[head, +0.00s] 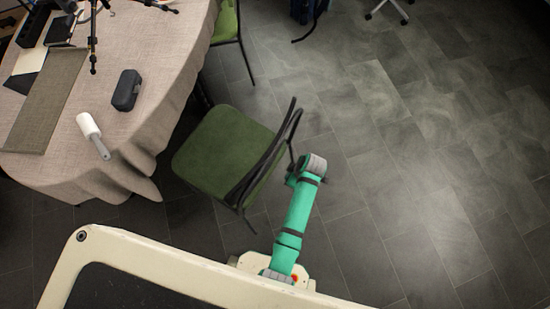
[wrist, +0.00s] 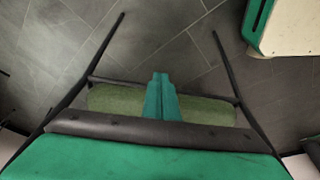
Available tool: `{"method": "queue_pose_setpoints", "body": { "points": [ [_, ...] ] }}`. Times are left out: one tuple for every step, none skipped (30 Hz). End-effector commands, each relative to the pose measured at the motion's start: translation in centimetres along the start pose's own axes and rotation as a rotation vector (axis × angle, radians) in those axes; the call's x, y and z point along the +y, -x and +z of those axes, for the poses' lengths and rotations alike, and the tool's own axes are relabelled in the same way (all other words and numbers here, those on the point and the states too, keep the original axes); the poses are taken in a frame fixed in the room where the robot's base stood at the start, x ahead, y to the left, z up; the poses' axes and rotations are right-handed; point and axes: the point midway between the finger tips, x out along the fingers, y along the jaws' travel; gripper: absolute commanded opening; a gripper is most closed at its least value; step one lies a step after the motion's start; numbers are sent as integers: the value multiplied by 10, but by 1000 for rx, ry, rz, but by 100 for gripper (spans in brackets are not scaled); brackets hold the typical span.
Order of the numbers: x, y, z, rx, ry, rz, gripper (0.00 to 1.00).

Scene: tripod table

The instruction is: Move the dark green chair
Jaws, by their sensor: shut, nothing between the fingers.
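The dark green chair (head: 222,145) stands on the floor beside the round table, its seat toward the cloth and its dark-framed back to the right. In the wrist view, a green part of the chair (wrist: 115,101) and dark frame bars lie behind my fingers. My gripper (wrist: 160,76) is shut and empty, its fingertips in front of this green part. I cannot tell whether they touch it. In the head view, my teal arm ends just right of the chair back, and the fingers are hard to make out.
A table with a beige cloth (head: 150,60) fills the upper left, holding a dark case (head: 127,90), a white-headed tool (head: 90,130) and a tripod. Another green chair (head: 226,22) stands at the top. The tiled floor on the right is mostly clear.

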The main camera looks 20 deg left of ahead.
Motion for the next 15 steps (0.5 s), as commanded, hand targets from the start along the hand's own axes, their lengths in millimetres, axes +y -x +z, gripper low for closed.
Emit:
{"method": "queue_pose_setpoints", "body": {
  "points": [
    [2,0,-2,2,8,-9,0],
    [2,-1,-2,2,12,-13,0],
    [2,-4,-3,2,14,-16,0],
    [1,-6,-3,2,15,-17,0],
    [1,-9,-2,2,15,-18,0],
    [1,-14,-3,2,15,-17,0],
    [0,-18,-2,2,15,-18,0],
    [0,-23,-2,2,15,-18,0],
    [0,-30,-2,2,15,-18,0],
    [0,-35,-3,2,15,-18,0],
    [0,-41,-3,2,15,-18,0],
    [0,-48,-3,2,15,-17,0],
    [0,-54,-3,2,14,-17,0],
    [0,-60,-3,2,14,-17,0],
    [0,-67,-3,2,14,-17,0]
  ]
}}
